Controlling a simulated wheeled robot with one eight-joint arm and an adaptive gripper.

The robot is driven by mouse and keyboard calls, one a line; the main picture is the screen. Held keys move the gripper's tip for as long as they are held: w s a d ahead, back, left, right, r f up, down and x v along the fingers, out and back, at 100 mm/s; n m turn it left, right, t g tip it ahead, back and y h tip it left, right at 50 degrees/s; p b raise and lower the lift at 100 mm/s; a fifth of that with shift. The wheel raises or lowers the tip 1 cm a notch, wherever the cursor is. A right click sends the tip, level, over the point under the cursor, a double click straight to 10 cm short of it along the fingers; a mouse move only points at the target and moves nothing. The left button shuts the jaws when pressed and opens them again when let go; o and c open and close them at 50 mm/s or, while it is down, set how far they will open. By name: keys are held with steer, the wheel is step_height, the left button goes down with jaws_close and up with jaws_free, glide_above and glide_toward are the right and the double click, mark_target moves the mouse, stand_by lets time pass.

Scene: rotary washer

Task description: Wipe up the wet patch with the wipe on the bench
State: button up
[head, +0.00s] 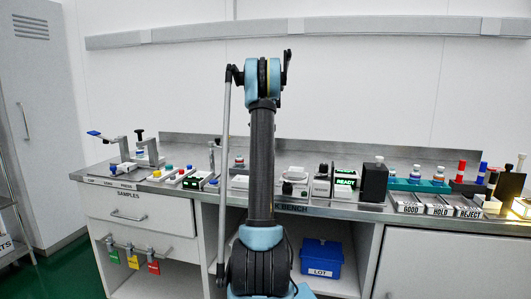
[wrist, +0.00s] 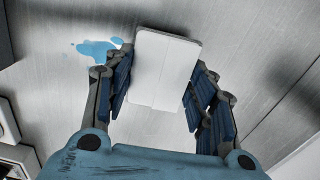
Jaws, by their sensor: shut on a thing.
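In the wrist view a blue wet patch (wrist: 97,50) lies on the grey metal bench top (wrist: 240,40), just left of my gripper's left finger. A white flat rectangular wipe (wrist: 165,65) is between the fingers of my gripper (wrist: 158,92). My gripper is shut on the wipe, with a finger along each side. I cannot tell whether the wipe touches the bench. In the head view my own arm stands in front of the bench (head: 340,154), and I cannot make out the gripper, the wipe or the wet patch there.
In the head view devices line the bench's front, including a black box (head: 374,182) and trays marked GOOD, HOLD and REJECT (head: 440,209). Clamps (head: 148,150) stand at the left. A blue LOT bin (head: 321,258) sits below. In the wrist view white equipment (wrist: 15,155) is at lower left.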

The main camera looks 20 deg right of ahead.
steer(key=shift+f, duration=0.8)
steer(key=shift+a, duration=0.1)
steer(key=shift+s+a+r, duration=0.1)
steer(key=shift+s+a, duration=0.4)
steer(key=shift+s, duration=0.3)
steer(key=shift+s+a, duration=0.5)
steer(key=shift+s, duration=0.25)
steer(key=shift+s+a+f, duration=0.1)
steer(key=shift+s+a, duration=0.5)
steer(key=shift+s, duration=0.25)
steer(key=shift+s+a+f, duration=0.1)
steer(key=shift+s+a, duration=0.45)
steer(key=shift+s, duration=0.3)
steer(key=shift+s+a+r, duration=0.1)
steer(key=shift+s+a, duration=0.35)
steer(key=shift+s, duration=0.25)
steer(key=shift+s+a, duration=0.45)
steer(key=shift+s, duration=0.2)
steer(key=shift+w+d, duration=1.05)
steer(key=shift+w, duration=0.5)
steer(key=shift+w+d, duration=1.1)
steer(key=shift+w, duration=0.5)
steer(key=shift+w+d, duration=1.05)
steer(key=shift+w, duration=0.5)
